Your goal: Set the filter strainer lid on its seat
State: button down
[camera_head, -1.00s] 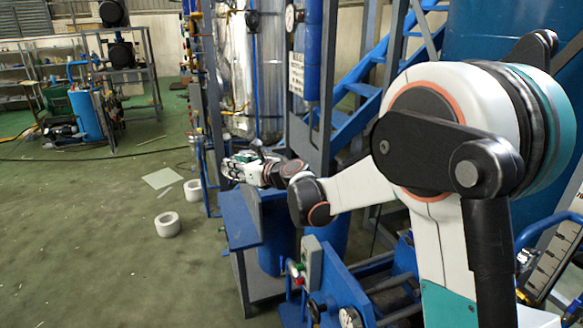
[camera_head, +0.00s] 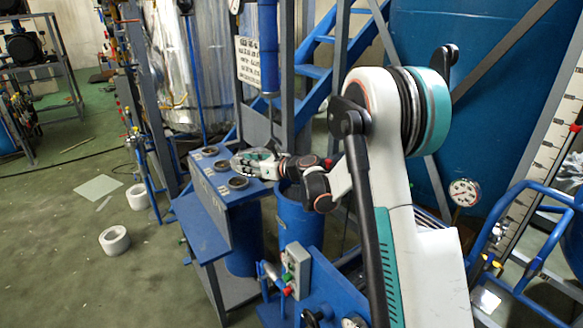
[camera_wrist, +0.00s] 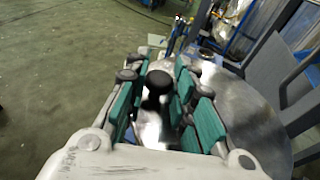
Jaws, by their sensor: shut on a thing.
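The filter strainer lid is a wide shiny metal disc (camera_wrist: 250,112) with a black knob (camera_wrist: 158,88) in the wrist view. My gripper (camera_wrist: 160,76) has its green-padded fingers on either side of the knob and is shut on it. In the head view my gripper (camera_head: 256,158) is small, over the far right side of a blue bench top (camera_head: 214,192). I cannot tell which place is the lid's seat, or whether the lid touches anything.
A blue cylinder (camera_head: 298,222) stands right of the bench. A control box with buttons (camera_head: 297,268) is in front. Blue stairs (camera_head: 312,75) and a grey post stand behind. White rings (camera_head: 114,240) lie on the open green floor at left.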

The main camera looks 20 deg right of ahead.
jog(key=s+d+f, duration=0.2)
jog(key=d, duration=0.5)
jog(key=s+d+f, duration=0.1)
jog(key=d+f, duration=0.1)
jog(key=d, duration=0.5)
notch_tip(320, 180, down, 8)
jog(key=b, duration=0.3)
jog(key=shift+m+t+h, duration=0.3)
jog(key=shift+t+h, duration=0.1)
jog(key=shift+s+d+r, duration=0.1)
jog(key=shift+d+r, duration=0.1)
jog(key=shift+r, duration=0.05)
jog(key=shift+f+b, duration=0.5)
jog(key=shift+b, duration=0.45)
dwell(1.2)
jog(key=c, duration=1.3)
grip_release()
jog(key=v, duration=1.2)
